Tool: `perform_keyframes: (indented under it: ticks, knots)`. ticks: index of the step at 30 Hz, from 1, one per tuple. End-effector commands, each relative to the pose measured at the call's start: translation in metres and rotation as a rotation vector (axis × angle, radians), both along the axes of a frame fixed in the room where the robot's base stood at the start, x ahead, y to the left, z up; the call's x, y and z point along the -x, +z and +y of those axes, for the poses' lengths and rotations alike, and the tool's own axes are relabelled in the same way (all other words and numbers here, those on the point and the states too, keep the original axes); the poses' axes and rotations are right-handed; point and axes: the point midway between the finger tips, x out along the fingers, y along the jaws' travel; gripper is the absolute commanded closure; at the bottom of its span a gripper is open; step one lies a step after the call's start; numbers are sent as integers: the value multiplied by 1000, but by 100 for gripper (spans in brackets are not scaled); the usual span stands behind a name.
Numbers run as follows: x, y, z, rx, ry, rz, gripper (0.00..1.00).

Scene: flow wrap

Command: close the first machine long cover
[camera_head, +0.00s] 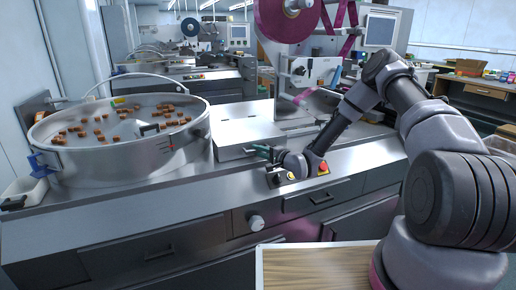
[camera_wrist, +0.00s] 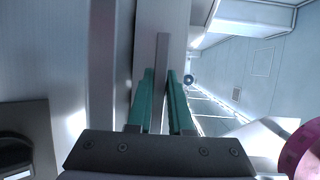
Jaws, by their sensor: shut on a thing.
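The first machine is the near silver one, and a long flat metal cover (camera_head: 238,132) lies on its top between the round drum and the film-reel unit. My gripper (camera_head: 262,151) is low at the cover's front right side, its green fingers pointing left. In the wrist view, the green fingers (camera_wrist: 161,74) are shut on a thin grey metal bar (camera_wrist: 162,50), which looks like the cover's edge or handle; I cannot tell which. The hinge is not visible, and I cannot tell how far the cover is from fully shut.
A round drum (camera_head: 120,150) with brown pieces stands at left. A pink film reel (camera_head: 286,18) rises behind. A wooden-topped surface (camera_head: 315,268) is in front.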

Motion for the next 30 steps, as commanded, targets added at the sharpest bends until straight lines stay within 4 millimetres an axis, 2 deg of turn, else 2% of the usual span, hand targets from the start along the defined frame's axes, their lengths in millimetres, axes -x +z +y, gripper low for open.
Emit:
perform_keyframes:
  ticks: [1, 6, 7, 9, 20, 23, 30]
  knots:
    - [1, -6, -2, 6, -4, 13, 100]
    - [1, -7, -2, 7, -4, 17, 100]
    - [1, -8, -2, 8, -4, 18, 74]
    - [1, -7, -2, 7, -4, 17, 52]
    - [4, -4, -5, 5, -3, 13, 52]
    - [12, -4, -14, 4, -4, 13, 52]
    - [46, 0, -49, 4, -6, 15, 52]
